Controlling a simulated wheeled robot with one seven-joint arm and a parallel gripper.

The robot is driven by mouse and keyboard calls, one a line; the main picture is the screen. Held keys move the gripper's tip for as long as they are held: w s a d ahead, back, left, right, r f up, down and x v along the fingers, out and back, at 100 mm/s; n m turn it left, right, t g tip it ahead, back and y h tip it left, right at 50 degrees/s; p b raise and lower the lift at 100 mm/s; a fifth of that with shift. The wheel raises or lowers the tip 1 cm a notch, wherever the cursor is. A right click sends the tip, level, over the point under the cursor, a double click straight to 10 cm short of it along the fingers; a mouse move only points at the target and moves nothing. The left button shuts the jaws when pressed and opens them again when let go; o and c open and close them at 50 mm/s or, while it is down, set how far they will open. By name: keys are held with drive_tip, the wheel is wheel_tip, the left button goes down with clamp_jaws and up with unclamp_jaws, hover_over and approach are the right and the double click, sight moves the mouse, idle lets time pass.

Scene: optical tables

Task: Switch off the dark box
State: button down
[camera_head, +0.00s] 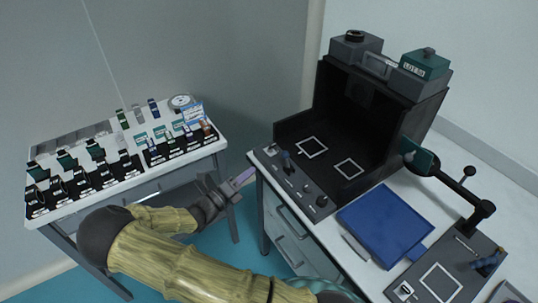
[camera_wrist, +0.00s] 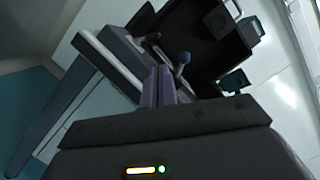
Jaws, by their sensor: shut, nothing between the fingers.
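The dark box (camera_head: 359,110) is a black, open-fronted enclosure on the right-hand table. Its front control strip (camera_head: 297,182) carries a small upright lever with a blue-grey knob (camera_head: 287,158) near the left end and dark round knobs (camera_head: 321,201) further right. In the wrist view the dark box (camera_wrist: 222,38) lies beyond the fingers, and the lever (camera_wrist: 183,61) shows just right of the fingertips. My gripper (camera_head: 249,174) has purple fingers, shut and empty, left of the strip and apart from the lever. The fingers also show in the wrist view (camera_wrist: 158,76).
A blue flat case (camera_head: 385,226) lies on the right table (camera_head: 360,262), with a jointed black arm (camera_head: 460,190) beside it. A left table (camera_head: 135,189) holds rows of small dark items. A floor gap separates the tables. A green-topped box (camera_head: 426,64) sits atop the enclosure.

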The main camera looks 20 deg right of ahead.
sight(269, 162)
drive_tip(key=shift+d, duration=0.1)
drive_tip(key=x, duration=1)
drive_tip(key=shift+p, duration=0.3)
